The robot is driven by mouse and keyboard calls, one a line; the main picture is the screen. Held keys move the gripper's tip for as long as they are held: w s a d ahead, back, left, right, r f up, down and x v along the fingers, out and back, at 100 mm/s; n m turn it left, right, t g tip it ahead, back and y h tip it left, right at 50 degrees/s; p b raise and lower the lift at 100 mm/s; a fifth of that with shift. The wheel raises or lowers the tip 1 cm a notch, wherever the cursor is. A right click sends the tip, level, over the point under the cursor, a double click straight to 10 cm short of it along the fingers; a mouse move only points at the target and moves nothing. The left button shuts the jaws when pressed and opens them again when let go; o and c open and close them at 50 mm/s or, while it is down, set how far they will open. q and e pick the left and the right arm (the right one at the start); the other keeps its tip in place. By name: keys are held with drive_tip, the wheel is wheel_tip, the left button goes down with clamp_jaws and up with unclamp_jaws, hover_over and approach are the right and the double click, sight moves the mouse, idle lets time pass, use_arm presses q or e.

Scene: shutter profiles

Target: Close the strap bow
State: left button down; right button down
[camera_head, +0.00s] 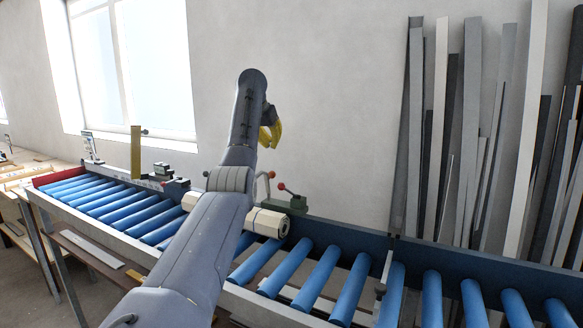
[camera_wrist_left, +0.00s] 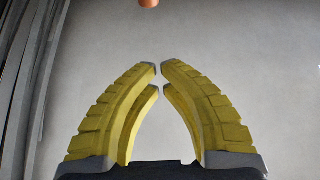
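A bundle of cream profiles (camera_head: 268,222) with a dark strap around it lies across the roller conveyor, partly hidden behind my left arm. A thin reddish bent bar (camera_head: 258,184), which looks like the strap bow, stands upright just above the bundle. A green device (camera_head: 292,201) with a red-knobbed lever is right behind it. My left gripper (camera_head: 270,136) is raised above and behind the bundle, in front of the wall. In the left wrist view, its yellow fingers (camera_wrist_left: 159,72) nearly meet at the tips, with nothing between them. An orange-brown rounded end (camera_wrist_left: 148,3) shows at the top edge.
The conveyor with blue rollers (camera_head: 315,276) runs across the picture. A yellow upright plate (camera_head: 136,152) and a small dark device (camera_head: 176,187) stand at its left. Long profiles (camera_head: 440,130) lean on the wall at right. The air above the right-hand rollers is clear.

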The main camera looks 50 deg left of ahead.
use_arm(q)
wheel_tip(320, 180, down, 9)
drive_tip(key=w, duration=0.1)
drive_tip(key=shift+w, duration=0.25)
idle(1.1)
drive_tip(key=shift+d+f, duration=0.1)
drive_tip(key=shift+d, duration=0.05)
drive_tip(key=shift+d, duration=0.15)
